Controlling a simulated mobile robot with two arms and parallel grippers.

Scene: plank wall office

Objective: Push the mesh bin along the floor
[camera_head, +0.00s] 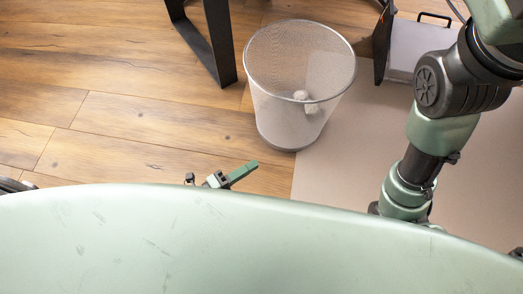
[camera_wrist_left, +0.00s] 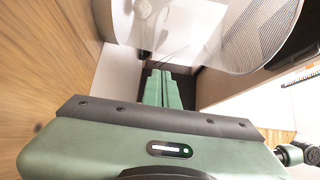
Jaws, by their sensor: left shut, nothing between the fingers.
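The mesh bin (camera_head: 283,122) is a pale wire-mesh bucket standing upright on the floor, at the edge of a light mat. White crumpled balls (camera_head: 301,96) show inside it. My left gripper (camera_head: 254,164) pokes out from behind my green body, just below and left of the bin's base in the head view. Its green fingers are shut and empty. In the left wrist view the shut fingers (camera_wrist_left: 160,75) point ahead and the mesh bin (camera_wrist_left: 262,35) fills the upper right. I cannot tell whether they touch. My right arm comes down at the right; its gripper is hidden.
A black table leg (camera_head: 208,45) stands behind the bin to the left. A grey case with a black handle (camera_head: 415,50) stands at the back right. The light mat (camera_head: 340,165) covers the floor right of the bin. The wood floor (camera_head: 130,120) to the left is clear.

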